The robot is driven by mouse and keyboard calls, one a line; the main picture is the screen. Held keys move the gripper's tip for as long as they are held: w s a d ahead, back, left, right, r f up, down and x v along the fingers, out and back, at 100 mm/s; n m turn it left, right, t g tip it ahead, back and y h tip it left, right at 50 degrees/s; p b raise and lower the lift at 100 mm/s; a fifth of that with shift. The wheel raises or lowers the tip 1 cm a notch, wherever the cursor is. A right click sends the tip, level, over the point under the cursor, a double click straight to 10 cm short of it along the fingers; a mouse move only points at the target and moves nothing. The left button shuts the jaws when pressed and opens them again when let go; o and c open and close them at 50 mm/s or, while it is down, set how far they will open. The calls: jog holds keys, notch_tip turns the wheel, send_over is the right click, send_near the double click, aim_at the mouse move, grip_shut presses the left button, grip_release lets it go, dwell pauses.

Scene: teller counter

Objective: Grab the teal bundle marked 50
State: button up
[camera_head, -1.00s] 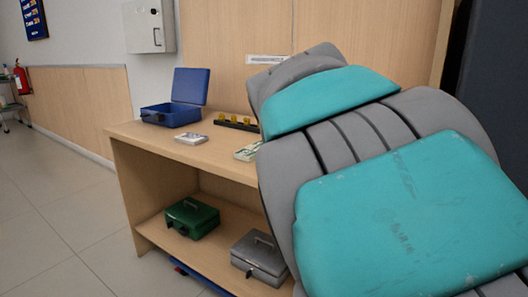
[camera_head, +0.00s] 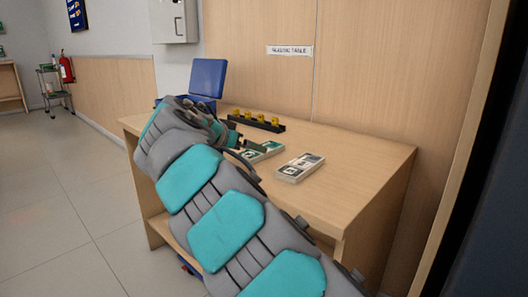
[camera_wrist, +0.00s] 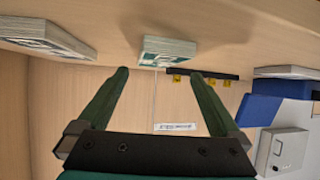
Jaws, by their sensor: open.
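A bundle with a teal-green band (camera_head: 264,150) lies flat on the wooden counter (camera_head: 350,165); its number is too small to read. My gripper (camera_head: 238,146) is low over the counter, just left of this bundle in the head view, and partly hides it. In the wrist view, my gripper (camera_wrist: 158,73) is open with nothing between its two green fingers. The teal-green bundle (camera_wrist: 167,50) shows just beyond the fingertips, roughly between them; I cannot tell whether they touch.
A bundle with dark print (camera_head: 300,167) lies right of the teal-green one. Another bundle (camera_wrist: 287,71) lies near the open blue box (camera_head: 207,78). A black rack with yellow pieces (camera_head: 257,121) stands behind. The counter's right part is clear.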

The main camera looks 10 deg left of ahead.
jog(key=x, duration=0.5)
jog(key=shift+w+d+f+p, duration=0.15)
jog(key=shift+w+d+p, duration=0.15)
jog(key=shift+p, duration=0.1)
jog(key=shift+c, duration=0.2)
jog(key=c, duration=1.3)
